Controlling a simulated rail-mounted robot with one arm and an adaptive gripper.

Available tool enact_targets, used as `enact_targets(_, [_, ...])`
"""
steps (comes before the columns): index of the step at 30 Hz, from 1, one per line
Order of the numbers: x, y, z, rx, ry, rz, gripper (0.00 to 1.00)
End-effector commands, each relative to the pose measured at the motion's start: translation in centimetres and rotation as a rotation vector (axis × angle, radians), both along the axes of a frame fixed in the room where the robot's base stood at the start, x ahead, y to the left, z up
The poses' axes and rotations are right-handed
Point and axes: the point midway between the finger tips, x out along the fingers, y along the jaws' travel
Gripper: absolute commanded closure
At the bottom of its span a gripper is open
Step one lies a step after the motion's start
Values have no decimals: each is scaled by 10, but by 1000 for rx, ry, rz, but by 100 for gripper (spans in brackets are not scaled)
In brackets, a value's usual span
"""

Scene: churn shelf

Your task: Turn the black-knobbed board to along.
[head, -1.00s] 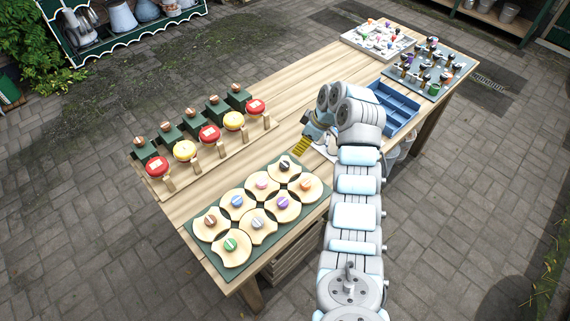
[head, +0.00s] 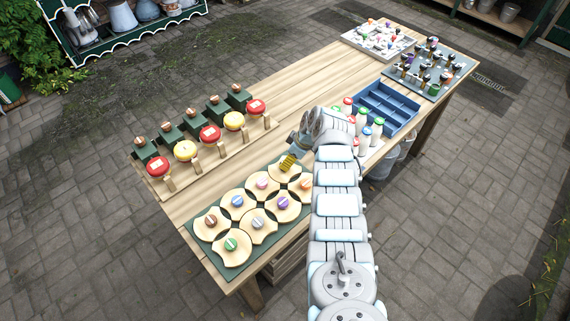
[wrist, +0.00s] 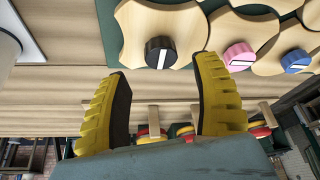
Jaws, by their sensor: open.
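The black-knobbed board (wrist: 188,22) is a pale wooden piece with scooped edges, on the green base (head: 206,252). Its black knob (wrist: 160,52) carries a white bar and shows in the wrist view just beyond and between my yellow fingertips. In the head view my gripper (head: 288,163) covers the black knob at the far corner of the base. My gripper is open and empty in the wrist view (wrist: 160,84), apart from the knob. The white bar points roughly up and down in the wrist view.
Neighbouring boards carry a pink knob (wrist: 239,55) and a blue knob (wrist: 296,60), close together. Red and yellow discs (head: 210,134) stand in a row to the left. Small bottles (head: 364,138) and a blue tray (head: 388,106) lie to the right.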

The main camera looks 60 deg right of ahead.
Motion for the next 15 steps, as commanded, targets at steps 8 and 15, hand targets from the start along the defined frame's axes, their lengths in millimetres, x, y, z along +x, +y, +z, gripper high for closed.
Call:
enact_targets(8, [6, 1, -20, 2, 3, 0, 35])
enact_targets(15, [13, 1, -33, 3, -1, 1, 35])
